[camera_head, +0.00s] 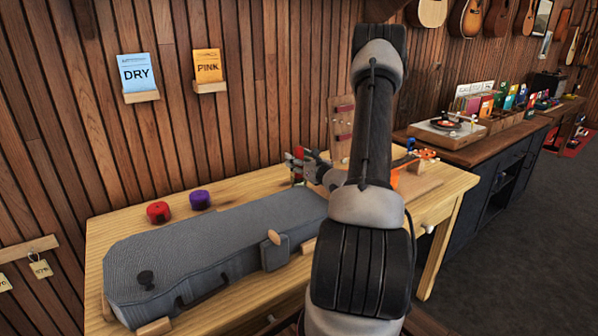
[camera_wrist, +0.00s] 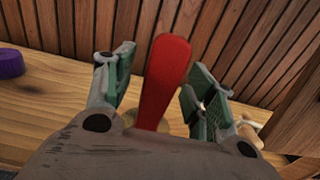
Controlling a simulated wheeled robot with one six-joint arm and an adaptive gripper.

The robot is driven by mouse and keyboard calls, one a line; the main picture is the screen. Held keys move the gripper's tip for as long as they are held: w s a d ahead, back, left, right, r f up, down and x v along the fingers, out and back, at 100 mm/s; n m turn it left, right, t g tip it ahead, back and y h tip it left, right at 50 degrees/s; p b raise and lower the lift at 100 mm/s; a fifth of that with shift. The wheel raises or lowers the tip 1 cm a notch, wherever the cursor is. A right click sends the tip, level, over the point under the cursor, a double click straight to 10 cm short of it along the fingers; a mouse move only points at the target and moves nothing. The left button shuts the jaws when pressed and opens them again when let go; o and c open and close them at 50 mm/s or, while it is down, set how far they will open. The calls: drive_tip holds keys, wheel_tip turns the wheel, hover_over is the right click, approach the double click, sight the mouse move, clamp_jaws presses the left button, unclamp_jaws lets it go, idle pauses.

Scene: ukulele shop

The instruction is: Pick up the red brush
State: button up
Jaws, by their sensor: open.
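The red brush (camera_wrist: 165,75) shows in the wrist view as a red handle, wide at the top and narrower below, rising between the two fingers of my gripper (camera_wrist: 160,85). Gaps show on both sides of the handle, and the fingers stand apart with green pads. My wrist housing hides its lower end. In the head view a small red part of the brush (camera_head: 300,152) shows beside my gripper (camera_head: 308,165), over the far side of the wooden workbench (camera_head: 230,190). My arm hides part of this area.
A grey instrument case (camera_head: 215,240) fills the bench front. A red round item (camera_head: 158,212) and a purple one (camera_head: 200,199) sit behind it. The wood-plank wall (camera_head: 255,110) is close behind. A wooden rack (camera_head: 341,125) stands against it. An orange object (camera_head: 408,172) lies right of my arm.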

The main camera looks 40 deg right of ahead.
drive_tip(key=c, duration=1.1)
